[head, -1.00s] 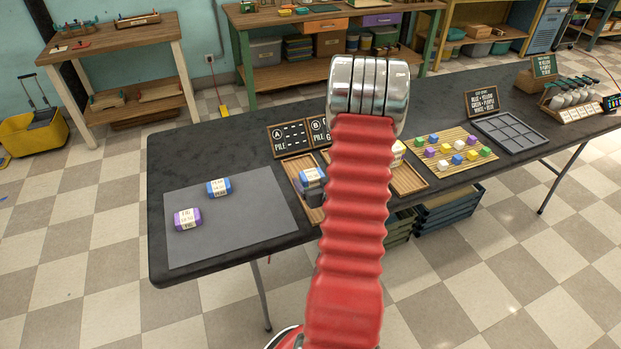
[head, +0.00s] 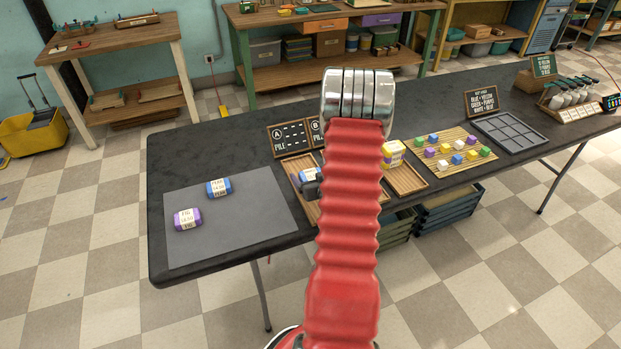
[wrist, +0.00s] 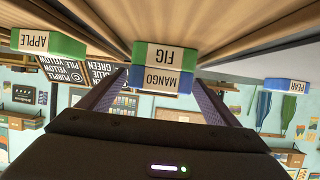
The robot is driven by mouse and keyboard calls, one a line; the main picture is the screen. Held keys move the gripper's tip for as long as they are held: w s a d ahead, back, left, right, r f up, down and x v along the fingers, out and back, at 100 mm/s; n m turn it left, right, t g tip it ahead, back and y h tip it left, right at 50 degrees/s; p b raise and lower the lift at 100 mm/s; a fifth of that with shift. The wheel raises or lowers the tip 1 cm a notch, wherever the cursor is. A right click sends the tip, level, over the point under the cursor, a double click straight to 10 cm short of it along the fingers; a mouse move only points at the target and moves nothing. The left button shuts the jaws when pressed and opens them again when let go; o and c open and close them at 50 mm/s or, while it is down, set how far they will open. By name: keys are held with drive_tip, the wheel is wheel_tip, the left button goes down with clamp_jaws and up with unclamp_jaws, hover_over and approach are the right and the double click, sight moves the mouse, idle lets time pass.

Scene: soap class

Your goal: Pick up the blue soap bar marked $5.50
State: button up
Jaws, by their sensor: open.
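A blue soap bar (head: 308,174) with a pale label sits in the left wooden tray, partly hidden by my gripper (head: 312,188). In the wrist view, which is upside down, a blue bar labelled MANGO (wrist: 162,80) lies between the two spread fingers of my gripper (wrist: 160,92). A green bar labelled FIG (wrist: 166,54) is right against it. My gripper is open; I cannot tell whether a finger touches the bar. Another blue bar, labelled PEAR (head: 218,187), lies on the grey mat. No $5.50 price is readable on any bar.
A purple FIG bar (head: 187,219) lies on the grey mat (head: 240,225). A yellow bar (head: 393,154) is in the right wooden tray (head: 407,178). Small signs (head: 290,137) stand behind the trays. Coloured cubes and a dark grid tray (head: 512,133) are farther right.

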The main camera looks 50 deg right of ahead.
sight(311, 174)
drive_tip(key=shift+c, duration=0.2)
drive_tip(key=c, duration=1.2)
drive_tip(key=shift+r, duration=5.05)
